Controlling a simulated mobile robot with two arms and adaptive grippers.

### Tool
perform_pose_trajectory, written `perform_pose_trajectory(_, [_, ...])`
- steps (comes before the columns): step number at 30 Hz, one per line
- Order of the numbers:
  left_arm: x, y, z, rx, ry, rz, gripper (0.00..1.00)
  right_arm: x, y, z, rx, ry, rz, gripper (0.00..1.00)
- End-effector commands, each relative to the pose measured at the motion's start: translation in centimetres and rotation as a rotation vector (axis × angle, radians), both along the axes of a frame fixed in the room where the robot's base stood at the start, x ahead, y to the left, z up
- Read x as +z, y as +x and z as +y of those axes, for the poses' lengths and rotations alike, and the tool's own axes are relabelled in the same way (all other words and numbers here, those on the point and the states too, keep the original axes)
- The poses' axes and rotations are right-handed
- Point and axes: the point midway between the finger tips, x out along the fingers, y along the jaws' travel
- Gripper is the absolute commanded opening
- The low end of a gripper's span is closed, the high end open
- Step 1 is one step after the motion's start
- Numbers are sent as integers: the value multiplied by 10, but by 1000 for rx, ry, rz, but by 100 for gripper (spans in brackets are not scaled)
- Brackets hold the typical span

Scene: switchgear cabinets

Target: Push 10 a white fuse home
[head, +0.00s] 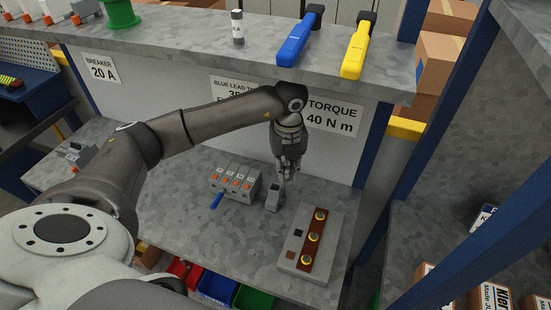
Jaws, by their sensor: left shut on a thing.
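My left gripper (288,172) reaches down over the lower bench, with its fingertips just above and to the right of a small grey holder (272,199) with a dark top. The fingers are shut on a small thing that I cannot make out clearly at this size. I cannot pick out the 10 A white fuse with certainty. I cannot tell whether the held thing touches the holder. My right gripper is not in view.
A grey breaker row (236,182) with orange marks and a blue lever stands left of the holder. A plate with a copper bar (314,238) lies to the right. The upper shelf carries a grey-and-white cylinder (238,27), a blue tool (296,40) and a yellow tool (357,50).

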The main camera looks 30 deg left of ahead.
Motion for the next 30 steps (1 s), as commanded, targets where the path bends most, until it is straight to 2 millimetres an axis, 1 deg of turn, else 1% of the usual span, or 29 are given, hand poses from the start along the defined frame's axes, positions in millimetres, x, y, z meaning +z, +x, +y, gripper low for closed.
perform_pose_trajectory(1, [1,1,4,102,0,3,0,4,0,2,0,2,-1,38])
perform_pose_trajectory(9, [-5,10,28,702,0,2,0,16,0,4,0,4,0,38])
perform_pose_trajectory(12, [-8,11,35,880,2,2,0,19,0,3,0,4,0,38])
perform_pose_trajectory(15, [-10,13,40,1008,0,1,0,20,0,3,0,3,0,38])
perform_pose_trajectory(18, [-12,13,43,1086,-1,1,0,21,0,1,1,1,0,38])
perform_pose_trajectory(21, [-12,13,44,1118,0,0,0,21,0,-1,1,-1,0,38])
perform_pose_trajectory(30, [-12,13,44,1123,0,0,0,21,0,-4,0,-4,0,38])
